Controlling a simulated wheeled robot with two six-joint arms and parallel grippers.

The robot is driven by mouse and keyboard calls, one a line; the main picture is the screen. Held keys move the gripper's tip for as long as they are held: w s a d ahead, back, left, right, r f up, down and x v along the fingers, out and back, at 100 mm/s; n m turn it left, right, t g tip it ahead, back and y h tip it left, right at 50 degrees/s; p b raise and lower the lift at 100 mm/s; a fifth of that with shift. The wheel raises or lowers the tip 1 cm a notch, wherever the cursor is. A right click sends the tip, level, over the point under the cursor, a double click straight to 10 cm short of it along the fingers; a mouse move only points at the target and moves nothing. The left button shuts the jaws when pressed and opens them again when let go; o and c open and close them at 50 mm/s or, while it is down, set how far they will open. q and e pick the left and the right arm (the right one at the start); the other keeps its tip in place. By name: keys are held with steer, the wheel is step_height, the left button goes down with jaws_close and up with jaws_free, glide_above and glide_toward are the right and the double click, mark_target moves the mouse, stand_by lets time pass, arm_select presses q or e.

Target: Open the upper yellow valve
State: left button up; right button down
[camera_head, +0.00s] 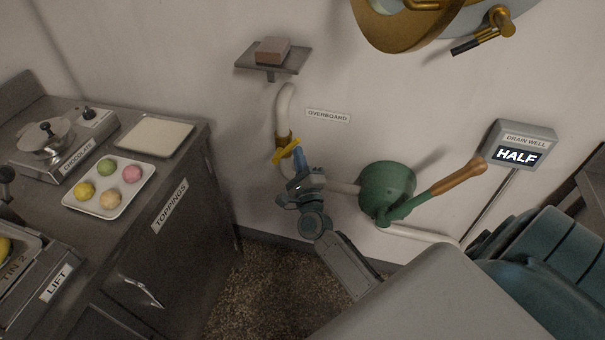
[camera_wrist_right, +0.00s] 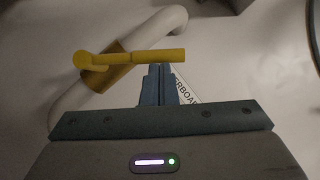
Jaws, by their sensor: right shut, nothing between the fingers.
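The upper yellow valve has a yellow lever handle (camera_head: 286,150) on a brass-coloured body on the white pipe (camera_head: 285,103) by the wall. In the right wrist view the lever (camera_wrist_right: 150,56) lies nearly level across the pipe, with its round hub at the left. My right gripper (camera_head: 299,156) is at the lever in the head view. Its shut fingers (camera_wrist_right: 157,72) are just below the lever's right part in the wrist view, with nothing between them. I cannot tell whether they touch the lever. My left gripper is not in view.
An OVERBOARD label (camera_head: 328,116) is on the wall. A green pump (camera_head: 387,188) with a wooden-handled lever (camera_head: 458,178) stands right of my gripper. A small shelf (camera_head: 273,61) holds a brown block. The toppings counter (camera_head: 184,160) is at the left; a DRAIN WELL display (camera_head: 517,155) reads HALF.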

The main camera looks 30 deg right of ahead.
mark_target(289, 147)
steer(key=shift+w+a+r+n+g+y+p, duration=0.35)
steer(key=shift+r+n+p, duration=0.35)
steer(key=shift+p, duration=1)
steer(key=shift+w+a+r+n+g+y+p, duration=0.35)
steer(key=shift+n+p, duration=0.55)
steer(key=shift+p, duration=0.8)
steer(key=shift+w+a+r+n+g+y+p, duration=0.3)
steer(key=shift+r+n+y+p, duration=0.4)
steer(key=shift+p, duration=1)
steer(key=shift+w+a+r+p, duration=0.1)
steer(key=shift+w+a+p, duration=0.4)
steer(key=shift+w+p, duration=0.3)
steer(key=shift+r, duration=0.1)
